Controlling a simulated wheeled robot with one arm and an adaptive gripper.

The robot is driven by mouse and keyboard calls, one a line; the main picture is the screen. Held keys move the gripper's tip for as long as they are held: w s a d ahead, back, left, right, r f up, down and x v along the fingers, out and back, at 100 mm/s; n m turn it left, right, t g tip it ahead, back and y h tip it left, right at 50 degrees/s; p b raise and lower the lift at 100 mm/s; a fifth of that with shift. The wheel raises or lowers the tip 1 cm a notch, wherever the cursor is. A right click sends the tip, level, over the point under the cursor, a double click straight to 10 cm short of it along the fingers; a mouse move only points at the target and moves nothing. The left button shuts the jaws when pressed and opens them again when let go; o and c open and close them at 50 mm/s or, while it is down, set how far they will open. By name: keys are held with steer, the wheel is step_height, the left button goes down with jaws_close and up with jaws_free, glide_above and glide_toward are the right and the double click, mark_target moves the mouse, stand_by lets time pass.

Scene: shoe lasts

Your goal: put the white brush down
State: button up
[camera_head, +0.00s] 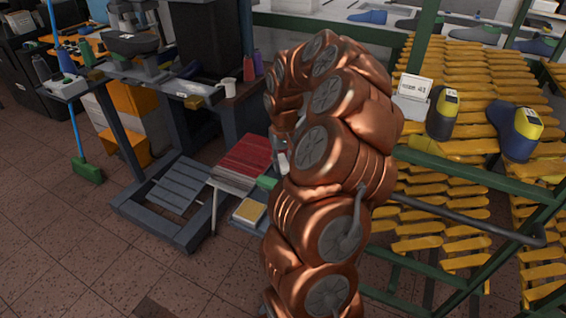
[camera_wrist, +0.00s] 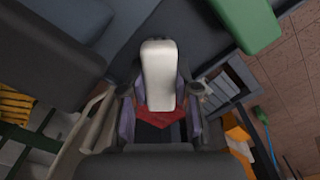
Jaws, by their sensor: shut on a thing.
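The white brush (camera_wrist: 158,70) shows in the wrist view as a pale, rounded, elongated block. It lies between the two fingers of my gripper (camera_wrist: 160,95), which is shut on it. Whether the brush touches anything below is unclear from this view. In the head view my copper-coloured arm hides most of the gripper and the brush. A red patch (camera_wrist: 160,117) shows beneath the gripper in the wrist view.
In the head view, a red slatted top (camera_head: 243,157) stands left of my arm. A workbench with a white cup (camera_head: 228,87) is behind it. A green-framed rack of yellow slats (camera_head: 450,70) with shoe lasts (camera_head: 515,130) is at right. Tiled floor (camera_head: 60,240) is clear front left.

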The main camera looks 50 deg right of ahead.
mark_target(283, 161)
steer(key=shift+f, duration=0.15)
steer(key=o, duration=1)
step_height(283, 161, up, 10)
steer(key=shift+w+r+b, duration=0.1)
steer(key=shift+r+b, duration=0.15)
steer(key=shift+b, duration=0.5)
steer(key=shift+a+r, duration=0.1)
steer(key=shift+r, duration=0.85)
